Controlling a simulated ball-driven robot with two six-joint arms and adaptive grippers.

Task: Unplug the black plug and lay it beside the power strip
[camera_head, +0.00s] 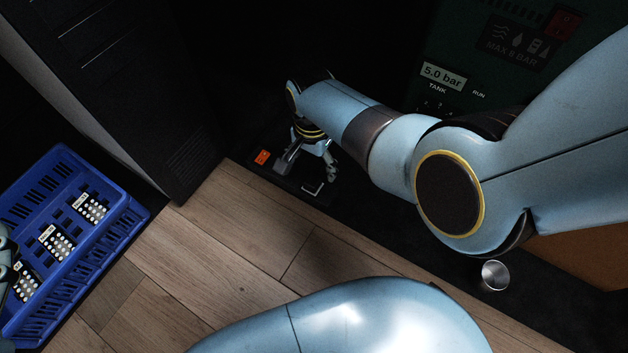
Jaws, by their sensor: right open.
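The power strip (283,177) is a dark bar on the black floor strip at the picture's centre, with a lit orange switch (262,157) at its left end. My right gripper (308,172) points down over the strip, fingers apart. A pale-edged rectangle shows on the strip beneath the fingers. I cannot make out the black plug for certain; it is dark on dark there and partly covered by the gripper. I cannot tell whether the fingers touch anything. Only a grey sliver of what looks like my left gripper shows at the left edge; its fingertips are not clear.
A blue crate (133,222) holding cards with white dots stands at left. A dark cabinet (130,90) rises behind it. A dark green machine (440,105) with a 5.0 bar display is at the upper right. A small metal cup (495,275) stands lower right. Wooden floor (225,240) is clear.

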